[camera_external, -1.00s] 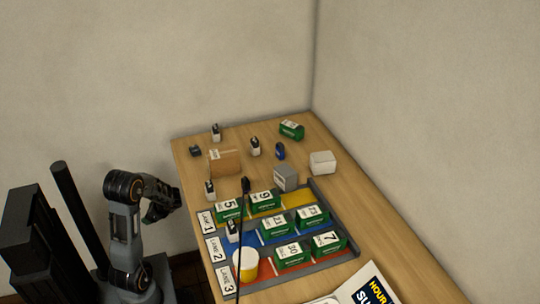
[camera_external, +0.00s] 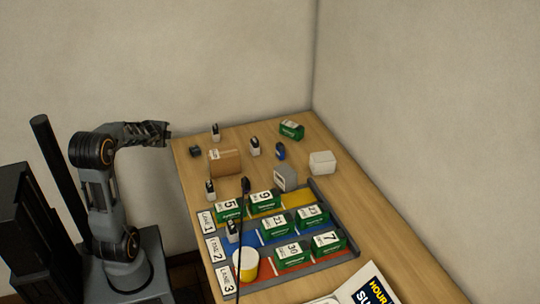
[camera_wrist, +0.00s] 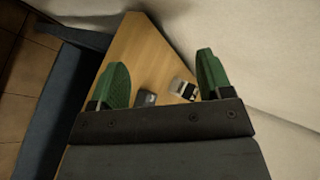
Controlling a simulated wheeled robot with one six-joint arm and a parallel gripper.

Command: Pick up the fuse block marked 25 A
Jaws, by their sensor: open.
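Several green fuse blocks with white number labels stand in the lane tray (camera_external: 350,254) in the external view. They read 5 (camera_external: 230,211), 9 (camera_external: 264,203), 30 (camera_external: 292,256) and 7 (camera_external: 327,244). Two in the middle lane, one at the left (camera_external: 275,226) and one at the right (camera_external: 313,218), show numbers starting with 2; their second digits are too small to be sure. Another green block (camera_external: 291,131) lies at the back, its number unreadable. My gripper (camera_external: 166,134) is open and empty at the table's far left corner; its green fingers (camera_wrist: 163,62) are spread in the wrist view.
A cardboard box (camera_external: 225,163), grey box (camera_external: 285,178), white box (camera_external: 321,162) and several small black-and-white items stand behind the tray. A yellow-white cylinder (camera_external: 245,265) stands on its front left. Walls border the back and right. The wrist view shows a small dark object (camera_wrist: 147,98) on the table.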

